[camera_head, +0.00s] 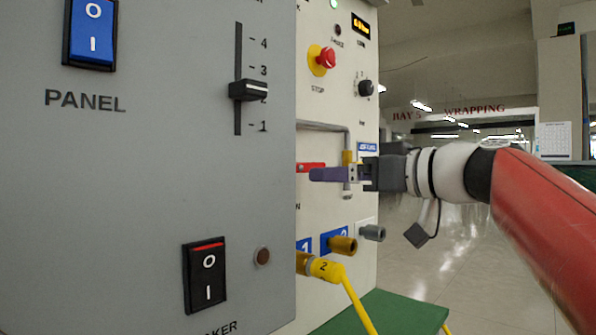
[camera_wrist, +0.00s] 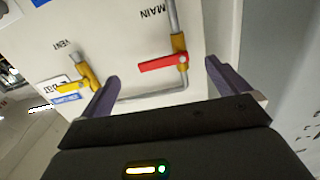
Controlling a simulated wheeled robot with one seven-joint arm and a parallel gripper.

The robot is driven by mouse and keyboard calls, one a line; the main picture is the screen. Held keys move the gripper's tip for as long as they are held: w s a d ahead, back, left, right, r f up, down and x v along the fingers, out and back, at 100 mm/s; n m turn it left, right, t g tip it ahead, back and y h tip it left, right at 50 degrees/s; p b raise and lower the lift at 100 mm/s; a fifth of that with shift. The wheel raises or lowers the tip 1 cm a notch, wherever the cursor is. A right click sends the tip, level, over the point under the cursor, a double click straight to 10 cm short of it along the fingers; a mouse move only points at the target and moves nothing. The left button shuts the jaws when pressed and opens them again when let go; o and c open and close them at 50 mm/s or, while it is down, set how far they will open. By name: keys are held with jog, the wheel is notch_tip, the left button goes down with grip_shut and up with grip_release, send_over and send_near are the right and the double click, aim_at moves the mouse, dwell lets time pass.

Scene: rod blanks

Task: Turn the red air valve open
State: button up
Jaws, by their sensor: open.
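The red valve handle (camera_wrist: 160,63) sits on a brass valve body on the grey pipe under the upside-down word MAIN in the wrist view. The handle lies crosswise to that pipe. In the head view the red handle (camera_head: 311,167) shows just above the purple fingers, partly cut off by the grey panel's edge. My gripper (camera_wrist: 162,72) is open and empty, its two purple fingers on either side of the handle and apart from it. In the head view my gripper (camera_head: 316,174) faces the cream panel from the right. Its exact distance to the handle is unclear.
A second brass valve (camera_wrist: 88,75) stands near the VENT label. The grey panel (camera_head: 150,180) stands at the left of the head view. Below my gripper are a yellow hose plug (camera_head: 325,269) and sockets. A red stop button (camera_head: 322,60) is above. The floor at right is open.

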aim_at(312, 164)
jog(key=shift+n+y, duration=0.3)
jog(key=x, duration=0.2)
jog(key=r+p+x, duration=0.1)
jog(key=x, duration=0.5)
jog(key=shift+w+a+r+p, duration=0.1)
jog(key=shift+r+p, duration=0.25)
jog(key=shift+p, duration=0.05)
jog(key=c, duration=1.4)
